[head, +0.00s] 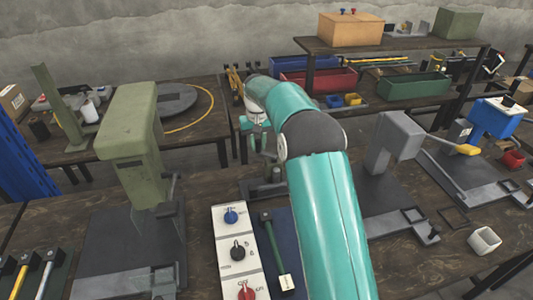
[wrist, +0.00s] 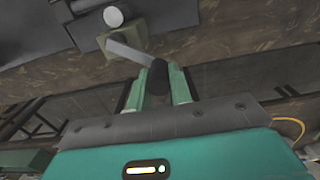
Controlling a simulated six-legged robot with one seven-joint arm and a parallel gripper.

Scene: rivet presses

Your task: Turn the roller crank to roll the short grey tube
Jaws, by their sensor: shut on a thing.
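My gripper (wrist: 158,92) is shut on the dark crank handle (wrist: 157,76) in the wrist view, with one teal finger on each side of it. A pale flat crank arm (wrist: 128,53) runs from the handle up and left to a block (wrist: 127,40) on the bench. A light round end (wrist: 115,15) shows just beyond that block; I cannot tell whether it is a roller or the short grey tube. In the head view, my teal arm covers most of the roller, and only its grey base (head: 258,190) shows clearly.
A green press (head: 130,125) stands at left and a grey press (head: 398,140) at right. A small pale hollow piece (head: 484,240) sits at right. Shelves with bins stand behind.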

